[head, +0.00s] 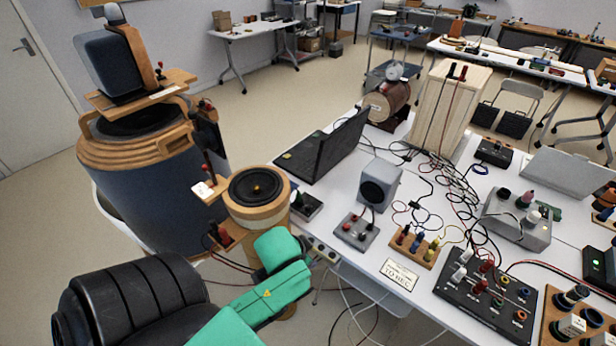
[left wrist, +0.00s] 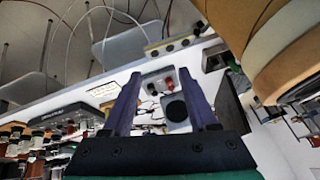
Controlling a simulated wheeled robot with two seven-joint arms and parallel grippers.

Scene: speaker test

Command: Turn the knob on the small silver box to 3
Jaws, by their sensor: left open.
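A small grey box (head: 358,231) with red and dark knobs or posts lies near the table's left edge, and it shows between my fingers in the left wrist view (left wrist: 158,82). A larger silver box (head: 516,222) with knobs on top stands farther right. I cannot tell which one is the small silver box of the task, and no dial numbers are readable. My left gripper (left wrist: 159,76) is open and empty, with two dark fingers spread, apart from the grey box. In the head view my green wrist is at the table's left edge and the fingers are not distinguishable. My right gripper is not in view.
A grey speaker cube (head: 378,185) and a black laptop (head: 322,148) stand behind the grey box. A wooden drum-like speaker (head: 258,190) stands left of the table. A wooden terminal block (head: 413,246), a sign (head: 398,275) and loose cables lie to the right.

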